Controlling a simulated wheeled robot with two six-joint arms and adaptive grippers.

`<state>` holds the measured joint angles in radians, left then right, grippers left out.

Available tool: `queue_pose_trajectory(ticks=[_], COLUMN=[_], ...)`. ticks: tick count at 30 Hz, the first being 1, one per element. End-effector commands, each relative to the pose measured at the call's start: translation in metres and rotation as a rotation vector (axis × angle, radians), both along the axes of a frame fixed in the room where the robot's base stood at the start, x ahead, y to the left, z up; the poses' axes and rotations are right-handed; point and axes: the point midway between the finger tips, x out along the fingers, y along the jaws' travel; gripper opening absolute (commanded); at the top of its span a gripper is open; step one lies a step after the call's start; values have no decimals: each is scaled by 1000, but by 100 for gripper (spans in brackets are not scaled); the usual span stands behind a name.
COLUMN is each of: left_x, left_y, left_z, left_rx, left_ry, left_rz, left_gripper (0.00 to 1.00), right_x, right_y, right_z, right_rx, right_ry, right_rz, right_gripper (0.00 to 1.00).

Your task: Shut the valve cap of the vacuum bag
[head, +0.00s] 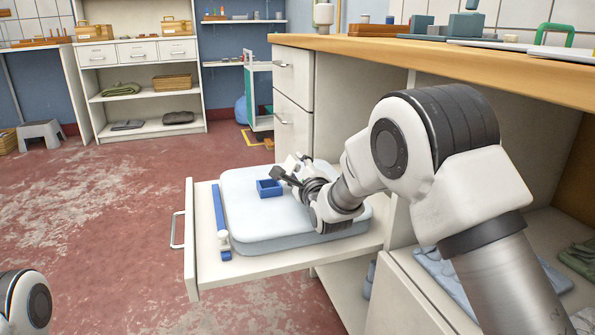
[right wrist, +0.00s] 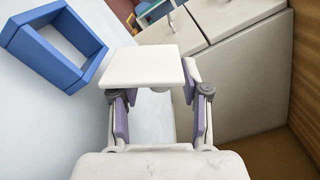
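The pale blue vacuum bag (head: 245,217) lies puffed up on a pulled-out shelf. A blue square valve frame (head: 269,188) sits on its top; in the right wrist view the frame (right wrist: 25,42) is hollow and stands at the upper left. A white square plate, seemingly the valve cap (right wrist: 143,66), is right in front of my right gripper (right wrist: 160,92). It hides part of the left finger. The fingers are wide apart; I cannot tell if they touch the plate. In the head view the right gripper (head: 284,174) is just right of the frame. My left gripper is out of view.
The wooden worktop (head: 470,58) and cabinet stand at the right. Open red floor (head: 90,220) lies to the left.

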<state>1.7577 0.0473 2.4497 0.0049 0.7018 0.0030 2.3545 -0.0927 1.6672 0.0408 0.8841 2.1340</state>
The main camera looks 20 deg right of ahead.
Motion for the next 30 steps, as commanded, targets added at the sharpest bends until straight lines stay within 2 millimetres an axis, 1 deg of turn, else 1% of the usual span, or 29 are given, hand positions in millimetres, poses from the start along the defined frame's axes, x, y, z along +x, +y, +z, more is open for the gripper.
queue_pose_trajectory(ticks=[1, 2, 3, 4, 11, 17, 23, 30], left_x=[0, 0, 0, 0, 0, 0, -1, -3], left_y=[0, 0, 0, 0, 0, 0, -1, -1], left_z=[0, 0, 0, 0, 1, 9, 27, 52], left_rx=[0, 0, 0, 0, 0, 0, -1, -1], left_ry=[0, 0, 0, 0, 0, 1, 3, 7], left_rz=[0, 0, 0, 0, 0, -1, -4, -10], left_gripper=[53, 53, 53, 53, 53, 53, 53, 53], right_x=[0, 0, 0, 0, 0, 0, -1, -1], right_y=[0, 0, 0, 0, 0, 1, 4, 11], right_z=[0, 0, 0, 0, 0, 4, 10, 17], right_rx=[0, 0, 0, 0, -2, -39, -138, -315], right_ry=[0, 0, 0, 0, 0, 0, -4, -9], right_rz=[0, 0, 0, 0, 0, 1, 1, 1], right_gripper=[32, 21, 7, 0, 0, 0, 0, 0])
